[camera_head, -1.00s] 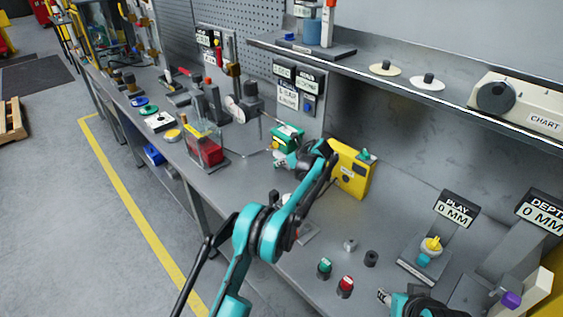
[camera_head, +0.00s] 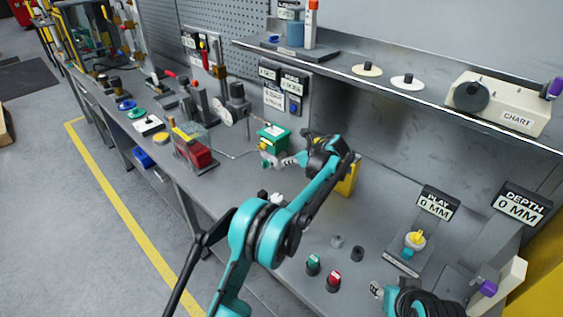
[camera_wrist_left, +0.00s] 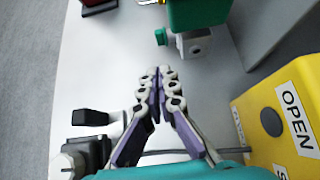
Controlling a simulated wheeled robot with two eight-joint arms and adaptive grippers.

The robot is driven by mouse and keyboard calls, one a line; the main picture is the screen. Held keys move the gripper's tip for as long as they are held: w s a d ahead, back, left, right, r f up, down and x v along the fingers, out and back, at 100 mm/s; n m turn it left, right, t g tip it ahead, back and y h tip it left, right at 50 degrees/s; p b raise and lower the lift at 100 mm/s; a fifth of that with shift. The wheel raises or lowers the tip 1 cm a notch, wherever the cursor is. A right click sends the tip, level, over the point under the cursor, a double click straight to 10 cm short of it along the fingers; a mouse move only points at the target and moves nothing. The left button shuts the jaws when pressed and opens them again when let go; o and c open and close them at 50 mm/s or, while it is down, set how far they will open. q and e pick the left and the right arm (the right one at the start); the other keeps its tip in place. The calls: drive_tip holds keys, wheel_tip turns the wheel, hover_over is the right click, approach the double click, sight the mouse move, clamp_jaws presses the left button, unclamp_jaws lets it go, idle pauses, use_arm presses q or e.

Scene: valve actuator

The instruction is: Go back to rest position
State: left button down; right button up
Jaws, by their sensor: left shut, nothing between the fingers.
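My left gripper (camera_head: 268,160) is at the end of the teal arm that reaches over the bench from the lower left. In the left wrist view its fingertips (camera_wrist_left: 158,72) are together, with nothing between them. A green box (camera_head: 272,137) stands just beyond the fingers; in the wrist view this green box (camera_wrist_left: 197,12) has a pale block with a green knob at its front, apart from the fingertips. My right gripper (camera_head: 377,290) shows at the bottom edge, low near the bench front; its jaws are too small to read.
A yellow box (camera_head: 347,180), labelled OPEN in the wrist view (camera_wrist_left: 285,115), is partly hidden behind my left wrist. A green button (camera_head: 313,264) and a red button (camera_head: 333,280) stand near my right gripper. A shelf (camera_head: 330,65) overhangs the bench's back.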

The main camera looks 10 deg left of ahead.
use_arm(q)
drive_tip(key=s+a+r+n+h, duration=0.25)
drive_tip(key=s+r+n, duration=0.3)
drive_tip(key=s, duration=0.45)
drive_tip(key=s+a+r+n+h, duration=0.2)
drive_tip(key=s+a+r+n, duration=0.3)
drive_tip(key=s, duration=0.5)
drive_tip(key=s+d+f+n+t+h, duration=0.1)
drive_tip(key=s+f+n+h, duration=0.1)
drive_tip(key=s+n, duration=0.5)
drive_tip(key=s+d+f+n+h, duration=0.1)
drive_tip(key=s+f+n, duration=0.4)
drive_tip(key=s, duration=1.3)
drive_tip(key=shift+s+f+n+t+h+b, duration=0.2)
drive_tip(key=shift+n+t+h+b, duration=0.2)
drive_tip(key=shift+n, duration=0.65)
drive_tip(key=shift+w+d, duration=0.1)
idle(0.9)
